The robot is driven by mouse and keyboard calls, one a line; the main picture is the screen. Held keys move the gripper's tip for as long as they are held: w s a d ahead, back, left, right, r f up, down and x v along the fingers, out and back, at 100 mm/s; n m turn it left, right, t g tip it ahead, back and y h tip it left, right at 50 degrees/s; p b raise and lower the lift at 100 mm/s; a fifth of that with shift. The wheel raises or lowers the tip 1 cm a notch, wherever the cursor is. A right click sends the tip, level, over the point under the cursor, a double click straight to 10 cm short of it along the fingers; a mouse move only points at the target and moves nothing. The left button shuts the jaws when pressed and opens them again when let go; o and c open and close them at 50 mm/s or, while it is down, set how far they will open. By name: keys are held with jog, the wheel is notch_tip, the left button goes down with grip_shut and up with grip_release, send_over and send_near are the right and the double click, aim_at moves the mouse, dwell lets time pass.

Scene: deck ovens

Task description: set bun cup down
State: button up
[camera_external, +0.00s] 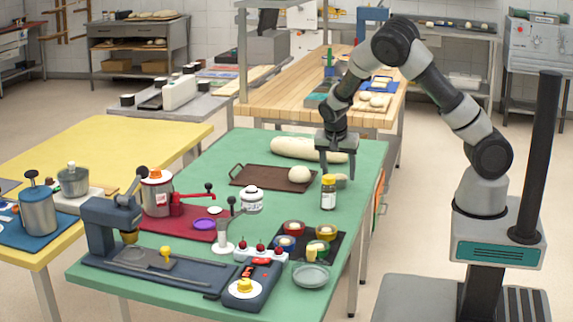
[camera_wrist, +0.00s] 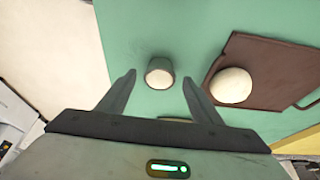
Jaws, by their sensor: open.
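The bun cup (camera_wrist: 160,72) is a small grey-green cup with a pale round top. It stands on the green table (camera_wrist: 195,25), between and slightly beyond my fingertips in the wrist view. In the external view the cup (camera_external: 341,180) is partly hidden behind a yellow-lidded jar. My gripper (camera_external: 338,174) points down over that spot with its fingers apart. In the wrist view my gripper (camera_wrist: 160,79) is open, with a gap between each finger and the cup.
A brown tray (camera_external: 255,178) with a pale dough ball (camera_external: 300,174) lies left of the cup. A long dough roll (camera_external: 300,148) lies behind. The yellow-lidded jar (camera_external: 328,195) stands close in front. Tools and small bowls crowd the table's near half.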

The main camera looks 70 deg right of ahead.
jog(key=p+v, duration=0.2)
jog(key=v, duration=0.9)
jog(key=s+a+r+n+t+y, duration=0.4)
jog(key=s+a+r+n, duration=1.2)
jog(key=a, duration=0.5)
jog(key=shift+s+r+n+t+y, duration=0.2)
jog(key=shift+s+n+t+y, duration=0.1)
jog(key=shift+s+n+t, duration=0.8)
jog(key=shift+s+g, duration=0.15)
jog(key=shift+g, duration=0.15)
notch_tip(320, 180, up, 10)
jog(key=p, duration=1)
